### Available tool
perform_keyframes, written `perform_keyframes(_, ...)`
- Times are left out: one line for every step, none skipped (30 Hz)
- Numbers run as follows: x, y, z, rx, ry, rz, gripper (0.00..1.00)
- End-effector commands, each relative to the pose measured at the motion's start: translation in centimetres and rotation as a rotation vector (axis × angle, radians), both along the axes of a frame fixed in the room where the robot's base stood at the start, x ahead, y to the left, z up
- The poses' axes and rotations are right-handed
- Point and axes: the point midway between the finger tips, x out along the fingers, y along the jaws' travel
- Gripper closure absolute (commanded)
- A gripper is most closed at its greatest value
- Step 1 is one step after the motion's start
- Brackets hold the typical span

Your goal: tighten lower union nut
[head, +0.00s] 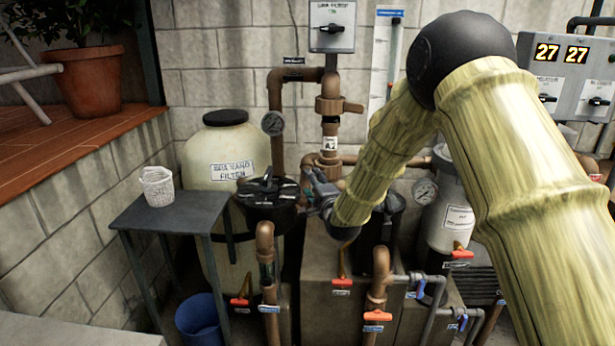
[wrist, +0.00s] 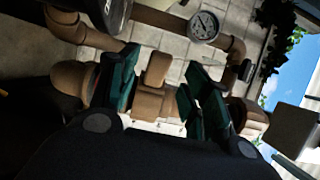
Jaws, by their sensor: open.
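In the wrist view, my gripper (wrist: 160,68) is open, with one dark green finger on each side of a brown fitting (wrist: 152,100). This fitting has a raised lug and appears to be the lower union nut. Gaps show between it and both fingers, so no grip is visible. In the head view, my gripper (head: 314,187) is at the lower part of the brown vertical pipe, below the white label. My forearm and gripper partly hide the fittings there. A similar brown union (head: 329,105) with a side lug sits higher on the pipe.
A pressure gauge (head: 272,123) is left of the pipe and also shows in the wrist view (wrist: 204,26). A dark-lidded pump strainer (head: 267,190) stands close to my gripper. The cream filter tank (head: 225,155) and grey table (head: 185,215) are further left. Red-handled valves (head: 377,316) stand below.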

Motion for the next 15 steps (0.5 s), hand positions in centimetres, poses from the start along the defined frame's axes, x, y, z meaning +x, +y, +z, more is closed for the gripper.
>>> perform_keyframes(0.8,0.3,0.0,-0.001,0.000,0.000,0.52)
perform_keyframes(1.3,0.5,0.0,-0.002,-0.001,0.000,0.52)
perform_keyframes(1.8,0.7,0.0,-0.003,-0.001,0.001,0.52)
perform_keyframes(2.2,0.9,0.0,-0.002,-0.002,0.001,0.52)
perform_keyframes(2.6,1.1,0.0,-0.002,-0.002,0.001,0.52)
perform_keyframes(3.1,1.2,0.0,-0.001,0.001,0.000,0.52)
perform_keyframes(3.4,1.3,-0.1,-0.001,0.001,0.000,0.52)
perform_keyframes(3.7,1.4,-0.1,-0.002,0.000,0.000,0.52)
perform_keyframes(4.1,1.5,0.0,-0.002,0.000,0.000,0.52)
perform_keyframes(4.3,1.6,0.0,-0.002,-0.001,0.000,0.52)
perform_keyframes(4.5,1.7,0.0,-0.002,-0.001,-0.001,0.52)
perform_keyframes(4.7,1.7,-0.1,-0.001,0.001,-0.001,0.52)
perform_keyframes(4.8,1.8,-0.1,0.000,0.001,-0.001,0.52)
perform_keyframes(4.9,1.8,-0.1,0.000,0.001,-0.001,0.52)
perform_keyframes(5.0,1.9,-0.1,0.000,0.001,-0.001,0.52)
